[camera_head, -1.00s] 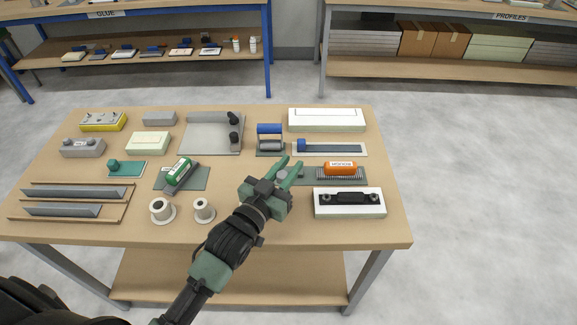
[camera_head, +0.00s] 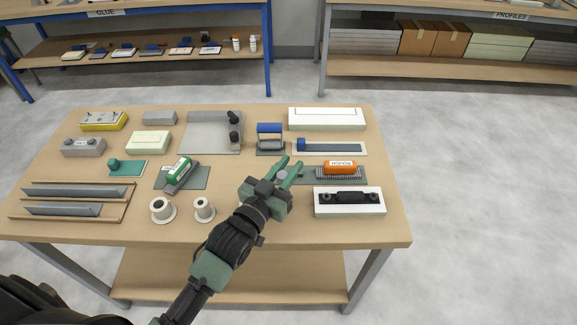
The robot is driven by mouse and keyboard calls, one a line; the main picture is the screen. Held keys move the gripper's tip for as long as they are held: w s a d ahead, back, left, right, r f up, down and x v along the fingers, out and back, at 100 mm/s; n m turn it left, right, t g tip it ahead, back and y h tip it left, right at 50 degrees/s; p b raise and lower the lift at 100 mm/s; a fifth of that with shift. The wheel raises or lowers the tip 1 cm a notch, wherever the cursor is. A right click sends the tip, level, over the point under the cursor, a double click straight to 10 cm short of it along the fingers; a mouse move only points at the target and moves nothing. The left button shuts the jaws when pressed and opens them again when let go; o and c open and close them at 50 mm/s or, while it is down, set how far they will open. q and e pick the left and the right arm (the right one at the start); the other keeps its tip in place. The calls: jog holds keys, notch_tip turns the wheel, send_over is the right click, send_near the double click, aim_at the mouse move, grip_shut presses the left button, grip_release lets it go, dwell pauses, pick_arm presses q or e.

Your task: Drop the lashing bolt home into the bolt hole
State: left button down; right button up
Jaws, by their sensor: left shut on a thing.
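My left gripper (camera_head: 291,172) reaches over the workbench (camera_head: 260,228) from the lower left. Its green fingers are shut on a small grey round thing, which I take to be the lashing bolt (camera_head: 283,174). Only its round grey top shows; whatever lies under it is hidden by the fingers. A grey-green plate (camera_head: 312,181) lies just right of the fingertips, under an orange-handled brush. I cannot make out the bolt hole. I cannot tell whether the bolt is held above the bench or touches something. My right gripper is not in view.
An orange-handled brush (camera_head: 340,168) and a white block with a black bar (camera_head: 349,209) stand right of the gripper. A blue-handled roller (camera_head: 270,140) stands behind it. Two white spools (camera_head: 162,210) are to the left.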

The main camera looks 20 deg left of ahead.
pick_arm(q)
jog(key=shift+s+f+b, duration=0.1)
jog(key=shift+f+b, duration=0.95)
jog(key=shift+f, duration=0.7)
jog(key=shift+r+p, duration=0.45)
jog(key=shift+p, duration=0.25)
jog(key=shift+r+p, duration=1.15)
jog(key=shift+f+b, duration=0.9)
jog(key=shift+f, duration=0.7)
